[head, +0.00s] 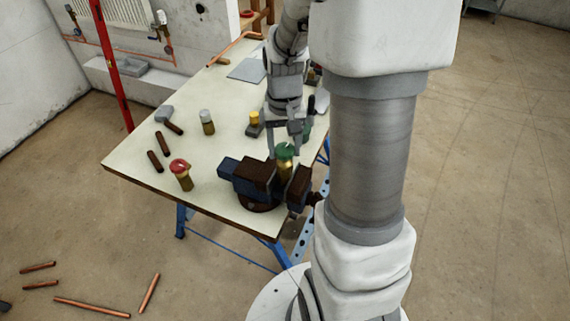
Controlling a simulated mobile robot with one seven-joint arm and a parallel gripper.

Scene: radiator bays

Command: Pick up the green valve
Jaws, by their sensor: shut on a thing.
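The green valve (284,167) has a green cap and a brass body. It stands about upright at the dark blue and brown vise (240,181) at the table's near right corner. Its lower part is hidden by the vise jaws, and I cannot tell whether it touches them. My gripper (288,147) points down from above and is shut on the green valve at its cap. The fingers partly cover the cap.
On the table (140,157) stand a red-capped valve (182,175), a white-capped valve (207,122) and a yellow-capped piece (254,124). Dark pipe pieces and a hammer-like tool (168,118) lie at left. Another green piece (306,131) shows behind my gripper. Copper pipes (92,307) lie on the floor.

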